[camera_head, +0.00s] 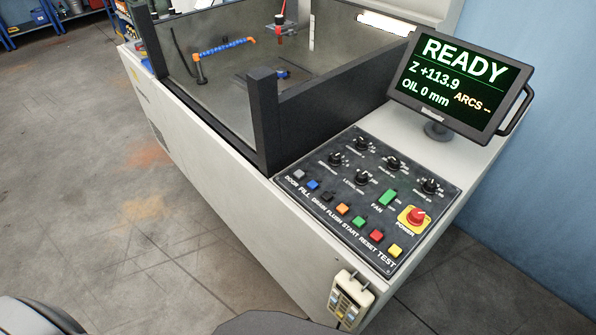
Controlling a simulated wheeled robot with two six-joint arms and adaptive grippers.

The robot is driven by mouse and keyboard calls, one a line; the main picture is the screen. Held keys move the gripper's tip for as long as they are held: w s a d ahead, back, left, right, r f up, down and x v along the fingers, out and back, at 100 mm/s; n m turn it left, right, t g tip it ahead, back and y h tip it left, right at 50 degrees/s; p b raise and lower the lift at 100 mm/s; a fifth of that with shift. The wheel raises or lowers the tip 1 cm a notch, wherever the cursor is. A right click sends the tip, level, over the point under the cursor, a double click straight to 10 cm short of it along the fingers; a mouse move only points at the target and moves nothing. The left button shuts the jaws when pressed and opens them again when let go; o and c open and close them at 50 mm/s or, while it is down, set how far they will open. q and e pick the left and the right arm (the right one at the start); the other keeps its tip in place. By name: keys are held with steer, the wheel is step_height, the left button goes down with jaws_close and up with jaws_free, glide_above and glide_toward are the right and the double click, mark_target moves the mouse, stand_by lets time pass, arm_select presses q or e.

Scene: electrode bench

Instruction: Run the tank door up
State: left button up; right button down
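The tank (225,85) is an open dark-rimmed basin on the white machine. Its long front-left side, between two dark corner posts (265,120), stands open and low, with no raised door panel across it. The control panel (415,205) lies to the right of the tank. The grey DOOR button (299,174) is at the top-left end of its row of coloured buttons. The screen (460,83) reads READY, Z +113.9, OIL 0 mm, ARCS --. Neither gripper is in view; only parts of my own body show at the bottom edge.
The blue FILL button (313,185) sits close beside the DOOR button. A red POWER knob (413,216) and several black dials are on the panel. A handheld pendant (349,299) hangs on the machine's front. A blue hose (225,46) stands in the tank. The floor at left is clear.

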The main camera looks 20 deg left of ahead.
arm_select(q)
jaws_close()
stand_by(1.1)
